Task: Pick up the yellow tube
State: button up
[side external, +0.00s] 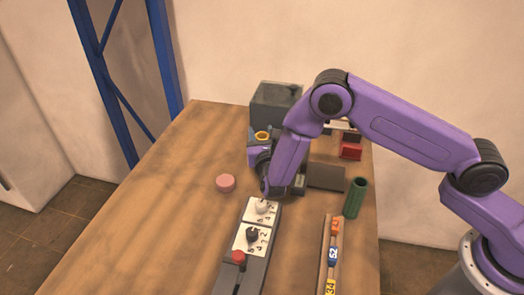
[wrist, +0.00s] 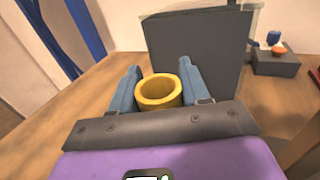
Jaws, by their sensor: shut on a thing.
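The yellow tube (wrist: 160,92) sits between the two blue-grey fingers of my gripper (wrist: 160,88) in the wrist view, with its round open end facing the camera. The fingers press on it from both sides. In the side view the yellow tube (side external: 262,135) shows as a small ring at the far end of my gripper (side external: 261,142), in front of a dark grey box (side external: 275,105). The lower part of the tube is hidden, so I cannot tell whether it touches the table.
A pink round block (side external: 225,183) lies left of my arm. A control panel with knobs (side external: 250,240), a green cylinder (side external: 355,198), a numbered strip (side external: 331,255) and a red object (side external: 351,151) stand nearer or to the right. The table's left part (side external: 170,200) is clear.

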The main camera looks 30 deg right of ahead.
notch_tip(320, 180, up, 10)
jog(key=shift+r, duration=0.2)
notch_tip(320, 180, up, 11)
jog(key=s+d, duration=0.5)
jog(key=d, duration=0.9)
jog(key=s+d, duration=0.4)
jog(key=d, duration=1)
notch_tip(320, 180, down, 20)
jog(key=shift+m+h, duration=0.3)
jog(key=shift+h, duration=0.1)
jog(key=shift+w+f, duration=0.1)
jog(key=shift+f, duration=0.15)
